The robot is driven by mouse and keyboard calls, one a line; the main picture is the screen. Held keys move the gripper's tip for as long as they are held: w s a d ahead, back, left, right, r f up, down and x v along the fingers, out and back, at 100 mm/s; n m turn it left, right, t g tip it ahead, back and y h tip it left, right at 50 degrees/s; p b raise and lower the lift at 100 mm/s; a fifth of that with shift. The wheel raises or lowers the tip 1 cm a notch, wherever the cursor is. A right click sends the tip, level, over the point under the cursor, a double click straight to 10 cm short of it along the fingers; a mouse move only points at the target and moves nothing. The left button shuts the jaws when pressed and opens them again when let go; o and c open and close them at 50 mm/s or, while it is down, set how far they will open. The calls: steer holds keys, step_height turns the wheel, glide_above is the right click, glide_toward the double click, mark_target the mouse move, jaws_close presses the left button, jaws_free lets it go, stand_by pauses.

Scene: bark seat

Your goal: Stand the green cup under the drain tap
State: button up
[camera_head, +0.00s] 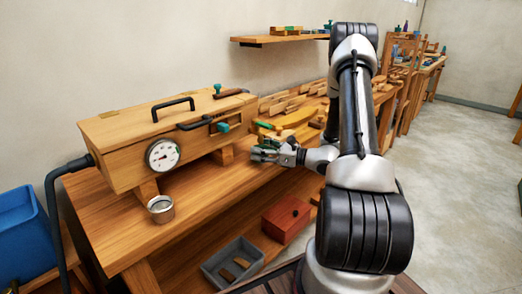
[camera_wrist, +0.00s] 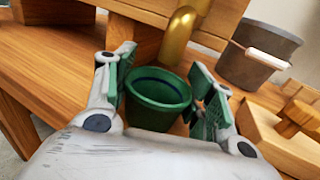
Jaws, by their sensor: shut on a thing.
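The green cup (camera_wrist: 158,98) stands between the green-padded fingers of my gripper (camera_wrist: 163,95) in the wrist view, open mouth up, its dark inside showing. My gripper is shut on it. A curved brass pipe, the drain tap (camera_wrist: 178,38), comes down just behind the cup's rim in that view; its lower end looks close to the cup's mouth, but I cannot tell if it is over it. In the head view my gripper (camera_head: 266,152) is low over the bench, right of the wooden box (camera_head: 125,150). The cup is hard to make out there.
A grey bucket (camera_wrist: 262,58) shows in the wrist view. Wooden pieces (camera_head: 298,118) lie behind my gripper. A red box (camera_head: 286,218) sits on the lower shelf.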

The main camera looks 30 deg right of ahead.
steer(key=shift+f, duration=0.25)
steer(key=o, duration=1.1)
steer(key=shift+d, duration=0.1)
steer(key=v, duration=1.2)
